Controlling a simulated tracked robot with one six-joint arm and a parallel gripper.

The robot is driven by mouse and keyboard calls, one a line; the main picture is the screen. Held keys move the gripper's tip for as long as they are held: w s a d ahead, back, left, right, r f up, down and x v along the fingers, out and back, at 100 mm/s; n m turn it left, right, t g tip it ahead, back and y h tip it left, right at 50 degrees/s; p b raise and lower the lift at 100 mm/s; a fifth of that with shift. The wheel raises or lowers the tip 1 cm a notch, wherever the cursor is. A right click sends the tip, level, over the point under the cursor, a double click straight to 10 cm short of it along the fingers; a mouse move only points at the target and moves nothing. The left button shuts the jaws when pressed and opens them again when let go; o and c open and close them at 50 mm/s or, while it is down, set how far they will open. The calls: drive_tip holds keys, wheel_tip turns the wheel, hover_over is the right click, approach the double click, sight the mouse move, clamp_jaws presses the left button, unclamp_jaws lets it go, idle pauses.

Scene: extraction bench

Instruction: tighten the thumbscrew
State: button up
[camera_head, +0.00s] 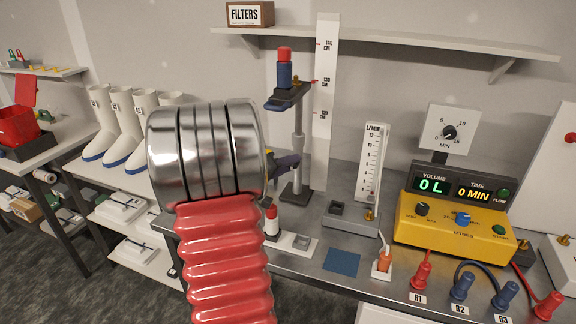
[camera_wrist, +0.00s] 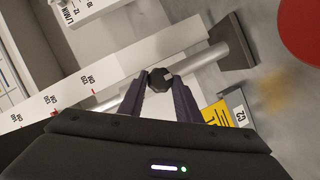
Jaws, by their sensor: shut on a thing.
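The thumbscrew (camera_wrist: 160,79) is a dark faceted knob at the metal pole in the wrist view. My gripper (camera_wrist: 159,82) has one purple-grey finger on each side of it and is shut on it. In the head view my gripper (camera_head: 285,161) shows partly at the stand pole (camera_head: 299,125), with the rest hidden behind my arm; the thumbscrew cannot be made out there. The stand's small platform (camera_head: 293,95) carries a blue pump with a red cap (camera_head: 285,69). Its dark base (camera_head: 300,197) rests on the bench.
A height scale (camera_head: 325,60) stands behind the pole. The flowmeter (camera_head: 370,165) and yellow unit (camera_head: 455,220) reading 0 L and 0 MIN are to the right. A white holder with a red-capped vial (camera_head: 271,220) stands in front. A shelf (camera_head: 390,40) runs above.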

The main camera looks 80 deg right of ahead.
drive_tip(key=shift+m, duration=0.3)
drive_tip(key=shift+c, duration=0.5)
drive_tip(key=shift+s+a+f+m+t, duration=0.1)
drive_tip(key=shift+s+m+t, duration=0.15)
drive_tip(key=shift+m+t, duration=1.5)
drive_tip(key=shift+s+d+r+m+t, duration=0.15)
drive_tip(key=shift+m+t, duration=0.95)
drive_tip(key=shift+m, duration=1.3)
drive_tip(key=shift+s+a+f+m+t, duration=0.15)
drive_tip(key=shift+s+m+t, duration=0.15)
drive_tip(key=shift+m+t, duration=1.45)
drive_tip(key=shift+s+f+m+t+h, duration=0.1)
drive_tip(key=shift+m+t+h, duration=0.15)
drive_tip(key=shift+m, duration=0.7)
drive_tip(key=shift+s+f+m+t+h, duration=0.1)
drive_tip(key=shift+m+t+h, duration=0.15)
drive_tip(key=shift+m, duration=0.7)
drive_tip(key=m, duration=0.1)
drive_tip(key=m+t+h, duration=0.1)
drive_tip(key=m, duration=0.1)
drive_tip(key=shift+f, duration=0.25)
drive_tip(key=shift+f+m+t+h, duration=0.15)
drive_tip(key=shift+m+h, duration=0.25)
drive_tip(key=shift+m, duration=0.65)
drive_tip(key=shift+r+m+t+h, duration=0.15)
drive_tip(key=shift+m+h, duration=0.25)
drive_tip(key=shift+m, duration=0.65)
drive_tip(key=shift+f, duration=0.15)
